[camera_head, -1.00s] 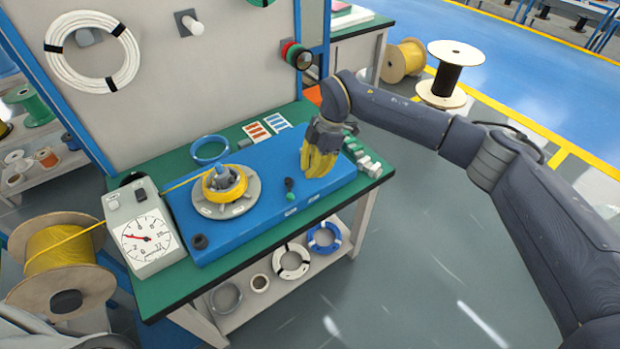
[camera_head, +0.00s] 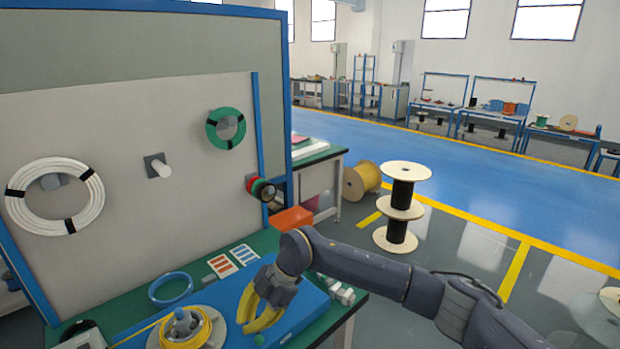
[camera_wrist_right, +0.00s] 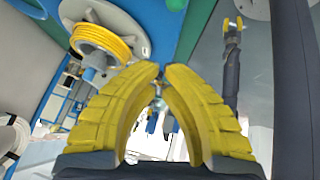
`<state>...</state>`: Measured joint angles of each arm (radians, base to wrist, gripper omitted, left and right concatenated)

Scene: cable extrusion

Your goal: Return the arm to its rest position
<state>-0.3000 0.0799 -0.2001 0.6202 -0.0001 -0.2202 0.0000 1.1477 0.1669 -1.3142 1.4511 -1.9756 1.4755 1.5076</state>
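My right gripper (camera_head: 244,326), with curved yellow fingers, is above the blue platform (camera_head: 305,300) on the workbench. In the right wrist view its fingers (camera_wrist_right: 160,70) arch together, their tips almost meeting, with nothing held between them. A yellow cable coil (camera_head: 186,330) on a round grey holder sits left of the gripper and apart from it. This coil also shows at the upper left of the right wrist view (camera_wrist_right: 102,42). My right arm reaches in from the lower right.
The green bench top (camera_head: 120,312) carries a blue ring (camera_head: 170,289), label cards (camera_head: 222,266) and small grey parts (camera_head: 342,292) by its right edge. A panel with white (camera_head: 52,194) and green coils stands behind. The floor to the right is mostly open, with cable spools (camera_head: 398,210).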

